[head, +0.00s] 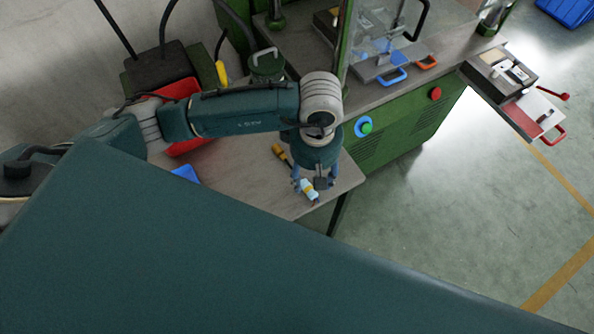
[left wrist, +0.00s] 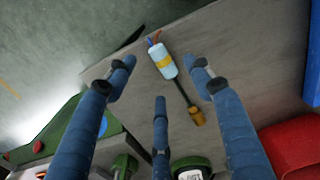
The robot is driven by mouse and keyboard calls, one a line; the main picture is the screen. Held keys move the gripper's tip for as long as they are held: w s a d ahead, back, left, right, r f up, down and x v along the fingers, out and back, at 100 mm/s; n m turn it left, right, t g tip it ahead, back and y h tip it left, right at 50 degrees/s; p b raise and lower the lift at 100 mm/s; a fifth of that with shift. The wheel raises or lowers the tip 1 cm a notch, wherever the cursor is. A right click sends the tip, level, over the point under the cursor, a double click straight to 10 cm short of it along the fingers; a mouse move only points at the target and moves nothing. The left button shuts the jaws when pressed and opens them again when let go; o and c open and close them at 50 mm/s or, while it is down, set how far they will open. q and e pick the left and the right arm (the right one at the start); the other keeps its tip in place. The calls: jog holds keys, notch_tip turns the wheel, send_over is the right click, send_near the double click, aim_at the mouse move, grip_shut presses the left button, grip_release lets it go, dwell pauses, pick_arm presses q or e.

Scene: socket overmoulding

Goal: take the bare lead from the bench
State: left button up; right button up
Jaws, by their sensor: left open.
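The bare lead (head: 308,189) lies near the bench's front right corner. In the left wrist view the lead (left wrist: 163,63) shows a pale body with a yellow band, short red and blue wire ends, a black cable and an orange-brown end piece (left wrist: 196,116). The bench (head: 240,197) is a grey-brown top. My left gripper (head: 312,183) is above the lead, pointing down, its fingers spread and empty. In the left wrist view, the lead's pale body is between the two outer fingertips of the left gripper (left wrist: 164,65). I cannot tell whether any finger touches it. My right gripper is not in view.
A red bin (head: 184,147) and a blue bin (head: 186,173) are on the bench, partly behind my left arm. A green machine (head: 400,125) with buttons adjoins the bench's right side. A side shelf (head: 504,78) juts out at the right. Open floor (head: 440,215) lies beyond the bench edge.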

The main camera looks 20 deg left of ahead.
aim_at(311, 187)
pick_arm(q)
jog(key=shift+f+p, duration=0.3)
jog(key=shift+f, duration=0.05)
notch_tip(311, 187, down, 4)
jog(key=shift+r+p, duration=0.15)
jog(key=shift+p, duration=0.7)
jog(key=shift+f, duration=0.45)
jog(key=shift+w, duration=0.1)
jog(key=c, duration=1.3)
